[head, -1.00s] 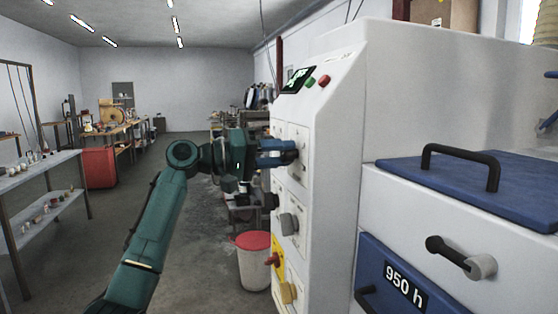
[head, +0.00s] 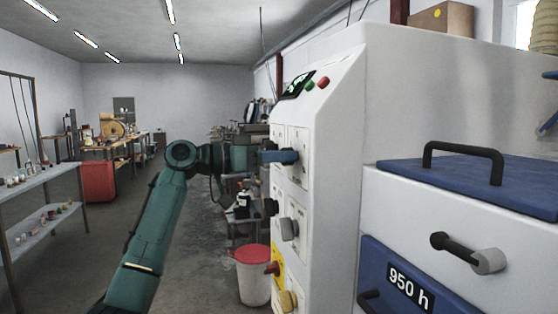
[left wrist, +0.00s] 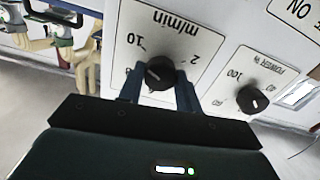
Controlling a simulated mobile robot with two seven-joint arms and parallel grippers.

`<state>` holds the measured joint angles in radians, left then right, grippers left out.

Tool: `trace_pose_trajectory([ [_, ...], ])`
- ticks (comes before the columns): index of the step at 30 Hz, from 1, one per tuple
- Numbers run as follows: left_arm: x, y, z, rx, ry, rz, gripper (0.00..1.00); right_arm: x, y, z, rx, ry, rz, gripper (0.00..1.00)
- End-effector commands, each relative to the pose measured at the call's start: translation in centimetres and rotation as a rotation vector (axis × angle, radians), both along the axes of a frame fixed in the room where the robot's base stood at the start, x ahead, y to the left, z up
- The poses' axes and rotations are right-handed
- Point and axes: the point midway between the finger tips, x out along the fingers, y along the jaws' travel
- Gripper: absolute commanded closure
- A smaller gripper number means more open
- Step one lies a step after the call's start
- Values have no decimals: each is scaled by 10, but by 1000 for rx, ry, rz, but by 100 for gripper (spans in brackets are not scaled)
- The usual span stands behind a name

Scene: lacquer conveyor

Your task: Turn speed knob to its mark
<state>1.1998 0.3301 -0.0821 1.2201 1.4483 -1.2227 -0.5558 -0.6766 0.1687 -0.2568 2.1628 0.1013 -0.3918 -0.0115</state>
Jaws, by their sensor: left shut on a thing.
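The speed knob (left wrist: 160,72) is a round black knob on a white plate marked "m/min", upside down in the left wrist view, with 10 and 2 printed beside it. My left gripper (left wrist: 160,86) has one blue finger on each side of the knob and is shut on it. I cannot clearly tell where the knob's pointer stands against the scale. In the head view my left gripper (head: 285,157) reaches the upper part of the white control panel (head: 325,150), and the knob is hidden there. My right gripper is in neither view.
A second black knob (left wrist: 252,98) with a power scale sits beside it. A red-lidded bin (head: 252,275) stands left of the machine.

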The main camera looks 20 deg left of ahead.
Motion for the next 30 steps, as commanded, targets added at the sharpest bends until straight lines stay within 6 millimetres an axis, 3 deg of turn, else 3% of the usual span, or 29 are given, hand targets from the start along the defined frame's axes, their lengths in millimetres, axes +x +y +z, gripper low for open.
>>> trace_pose_trajectory([
  [24, 0, -1, 0, 67, -95, -1, 89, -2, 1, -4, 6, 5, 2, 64],
  [25, 0, -1, 0, 67, -95, -1, 64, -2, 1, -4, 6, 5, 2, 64],
  [30, 0, 0, 0, 65, -95, -1, 50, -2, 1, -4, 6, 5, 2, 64],
])
